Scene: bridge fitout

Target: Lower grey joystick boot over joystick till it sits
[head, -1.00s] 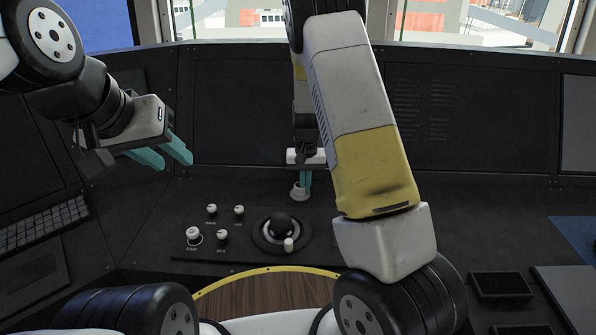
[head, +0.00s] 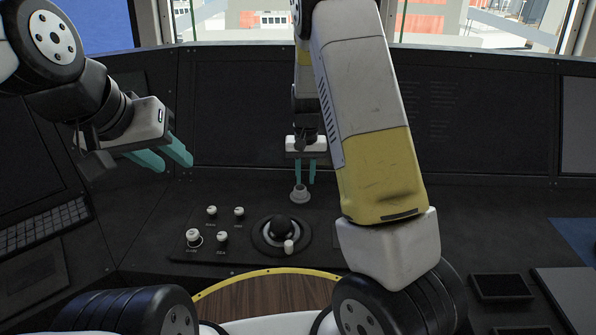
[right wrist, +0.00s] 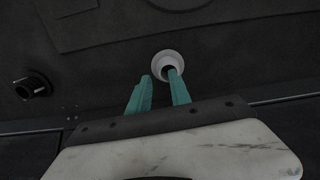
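The grey joystick boot (head: 300,194) stands upright on the console, behind the black ball in its ring. In the right wrist view the boot (right wrist: 160,62) shows a pale flared rim around a dark opening. I cannot make out the joystick; whether it is inside the boot is not clear. My right gripper (head: 305,174) is above the boot, its teal fingers spread with nothing between them. In the right wrist view, one finger of this gripper (right wrist: 160,85) overlaps the boot's edge; contact is unclear. My left gripper (head: 163,158) is open and empty at the left, above the console.
Several white knobs (head: 222,237) stand to the left. A keyboard (head: 42,222) is at far left. Dark screens (head: 240,110) rise behind.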

